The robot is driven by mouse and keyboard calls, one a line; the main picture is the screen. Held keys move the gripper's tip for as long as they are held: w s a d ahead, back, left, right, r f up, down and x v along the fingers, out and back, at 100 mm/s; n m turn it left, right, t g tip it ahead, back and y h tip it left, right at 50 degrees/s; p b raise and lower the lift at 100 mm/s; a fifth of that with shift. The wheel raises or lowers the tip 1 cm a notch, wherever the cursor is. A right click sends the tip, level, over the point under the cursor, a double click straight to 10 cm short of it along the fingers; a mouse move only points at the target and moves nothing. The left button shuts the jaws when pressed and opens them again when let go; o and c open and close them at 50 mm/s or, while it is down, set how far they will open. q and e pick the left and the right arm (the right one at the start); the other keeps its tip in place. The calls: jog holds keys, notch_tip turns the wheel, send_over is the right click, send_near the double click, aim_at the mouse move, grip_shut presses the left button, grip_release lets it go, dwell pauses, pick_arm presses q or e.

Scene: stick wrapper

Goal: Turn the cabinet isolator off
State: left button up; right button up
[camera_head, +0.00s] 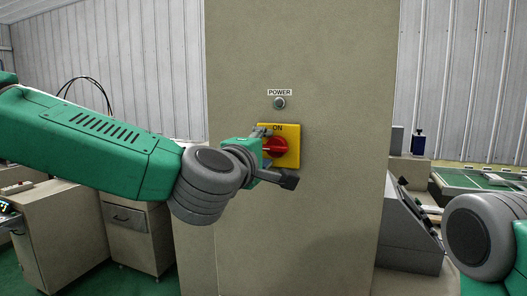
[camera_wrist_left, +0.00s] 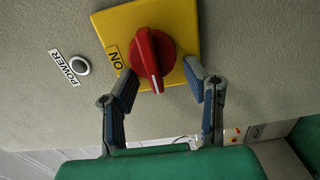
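The isolator is a red rotary knob (camera_head: 274,147) on a yellow plate (camera_head: 292,131) on the front of the cabinet (camera_head: 330,60). My left gripper (camera_head: 277,157) is at the plate in the head view. In the left wrist view my left gripper (camera_wrist_left: 165,92) is open, with one finger on each side of the knob's handle and gaps between. The right gripper is out of view.
A round POWER lamp (camera_head: 279,103) sits above the isolator, under its label. Grey cabinets (camera_head: 130,235) stand at left. A sloped grey console (camera_head: 410,230) and a green-topped table (camera_head: 470,180) stand at right.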

pick_arm(q)
jog(key=v, duration=1.2)
